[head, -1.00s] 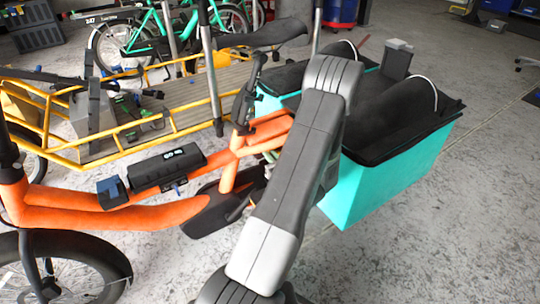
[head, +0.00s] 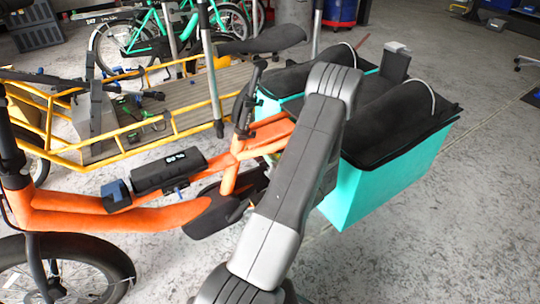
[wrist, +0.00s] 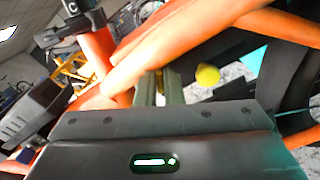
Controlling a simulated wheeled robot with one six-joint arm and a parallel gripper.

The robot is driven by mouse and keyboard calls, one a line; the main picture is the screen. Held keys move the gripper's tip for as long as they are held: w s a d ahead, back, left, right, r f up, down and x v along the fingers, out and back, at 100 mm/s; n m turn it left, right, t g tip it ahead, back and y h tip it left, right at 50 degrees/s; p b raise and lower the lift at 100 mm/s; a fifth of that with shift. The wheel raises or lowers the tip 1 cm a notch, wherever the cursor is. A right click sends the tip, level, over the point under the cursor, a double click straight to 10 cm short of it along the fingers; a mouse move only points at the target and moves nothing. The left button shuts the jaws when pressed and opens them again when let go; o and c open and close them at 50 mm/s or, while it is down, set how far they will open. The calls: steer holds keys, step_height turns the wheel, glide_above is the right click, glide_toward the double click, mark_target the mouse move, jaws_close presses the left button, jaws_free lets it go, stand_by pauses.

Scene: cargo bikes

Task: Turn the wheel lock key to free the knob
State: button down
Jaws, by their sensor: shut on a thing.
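In the wrist view my gripper (wrist: 160,88) points in under the orange frame tubes of the cargo bike (wrist: 190,42). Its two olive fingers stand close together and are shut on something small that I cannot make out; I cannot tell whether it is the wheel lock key. A round yellow knob (wrist: 207,74) shows just right of the fingers, apart from them. The lock itself is not clear in any view. In the head view my arm hides my gripper and the rear wheel area of the orange bike (head: 110,217).
A teal cargo box (head: 385,190) with a black cover stands right of my arm. A black battery case (head: 168,172) sits on the orange frame. A yellow cargo bike (head: 180,122) stands behind.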

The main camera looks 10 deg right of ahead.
steer(key=m+p, duration=0.5)
steer(key=m, duration=0.7)
steer(key=shift+f, duration=0.1)
stand_by(0.4)
steer(key=c, duration=1.6)
jaws_free()
steer(key=shift+d, duration=0.1)
steer(key=shift+o, duration=0.2)
steer(key=p+v, duration=0.1)
steer(key=v, duration=1.2)
steer(key=shift+s+p, duration=0.3)
steer(key=shift+s, duration=0.1)
steer(key=shift+d, duration=0.1)
